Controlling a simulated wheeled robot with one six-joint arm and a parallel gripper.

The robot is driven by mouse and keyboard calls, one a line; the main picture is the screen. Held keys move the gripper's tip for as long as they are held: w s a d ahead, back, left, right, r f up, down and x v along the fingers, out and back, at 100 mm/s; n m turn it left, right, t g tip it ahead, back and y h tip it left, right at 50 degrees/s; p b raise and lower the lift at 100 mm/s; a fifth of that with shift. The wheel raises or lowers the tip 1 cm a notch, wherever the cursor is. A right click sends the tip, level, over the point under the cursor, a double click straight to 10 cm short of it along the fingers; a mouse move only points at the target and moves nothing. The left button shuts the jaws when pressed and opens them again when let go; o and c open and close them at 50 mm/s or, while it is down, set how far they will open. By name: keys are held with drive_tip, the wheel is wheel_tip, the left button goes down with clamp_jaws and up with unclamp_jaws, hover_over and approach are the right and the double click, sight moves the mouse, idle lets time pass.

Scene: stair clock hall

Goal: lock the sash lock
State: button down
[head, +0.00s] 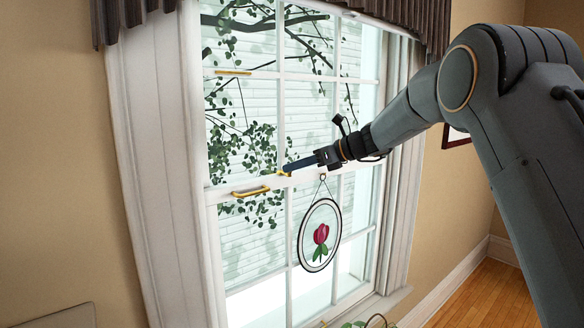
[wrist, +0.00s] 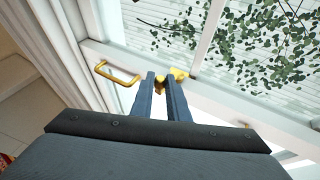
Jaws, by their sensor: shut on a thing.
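The sash lock (head: 284,173) is a small brass fitting on the white meeting rail in the middle of the window. My gripper (head: 285,168) reaches in from the right, its blue fingertips at the lock. In the wrist view the brass sash lock (wrist: 177,76) shows at and beyond the fingertips. My gripper (wrist: 160,82) is shut on a part of it, with brass between the two fingers. The fingers hide some of the lock, so I cannot tell how far its lever is turned.
A round rose suncatcher (head: 320,235) hangs just below and right of my gripper. Plant leaves (head: 355,324) show at the sill. Wooden floor (head: 475,290) lies at right.

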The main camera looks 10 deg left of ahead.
drive_tip(key=shift+w+r, duration=0.1)
drive_tip(key=shift+r, duration=0.05)
idle(0.4)
drive_tip(key=c, duration=1.7)
unclamp_jaws()
drive_tip(key=shift+d, duration=0.1)
drive_tip(key=shift+b+v, duration=1.8)
drive_tip(key=shift+v, duration=2)
drive_tip(key=shift+w, duration=0.15)
